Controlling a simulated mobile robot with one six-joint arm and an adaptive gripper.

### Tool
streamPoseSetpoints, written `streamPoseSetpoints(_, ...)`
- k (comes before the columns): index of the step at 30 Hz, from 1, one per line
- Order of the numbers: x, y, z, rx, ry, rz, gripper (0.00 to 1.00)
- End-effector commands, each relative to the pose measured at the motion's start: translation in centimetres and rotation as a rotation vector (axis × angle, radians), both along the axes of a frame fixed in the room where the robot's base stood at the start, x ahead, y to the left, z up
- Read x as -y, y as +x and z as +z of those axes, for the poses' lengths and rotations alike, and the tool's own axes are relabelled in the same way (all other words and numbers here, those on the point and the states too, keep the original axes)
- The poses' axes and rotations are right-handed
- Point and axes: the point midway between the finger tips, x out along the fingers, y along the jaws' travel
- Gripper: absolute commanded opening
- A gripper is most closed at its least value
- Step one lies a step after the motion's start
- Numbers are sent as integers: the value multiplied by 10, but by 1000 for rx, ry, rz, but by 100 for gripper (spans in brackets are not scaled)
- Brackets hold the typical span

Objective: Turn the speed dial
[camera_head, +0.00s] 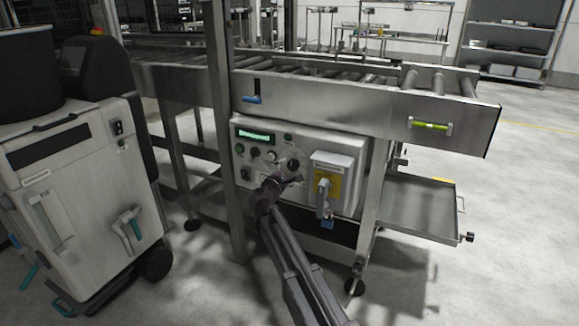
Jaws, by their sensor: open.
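A control panel (262,143) with a lit green display (256,135) hangs under the roller conveyor. A round black dial (293,164), which looks like the speed dial, is on its front, right of smaller knobs and buttons. My gripper (287,177) is just below and in front of the dial, with its jaws open and nothing visible between them. The view is too small to tell whether a finger touches the dial. My gripper and wrist hide part of the lower panel.
A grey box with a yellow plate and a lever (323,190) is close to the right of my gripper. A steel post (222,110) stands left of the panel. A white machine (85,190) is at the left. A low tray (425,215) sticks out at the right.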

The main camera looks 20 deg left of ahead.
Motion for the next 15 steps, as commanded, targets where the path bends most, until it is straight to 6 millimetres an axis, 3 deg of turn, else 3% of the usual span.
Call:
streamPoseSetpoints(6,2,25,0,0,0,-1,93)
streamPoseSetpoints(15,3,32,0,0,0,0,93)
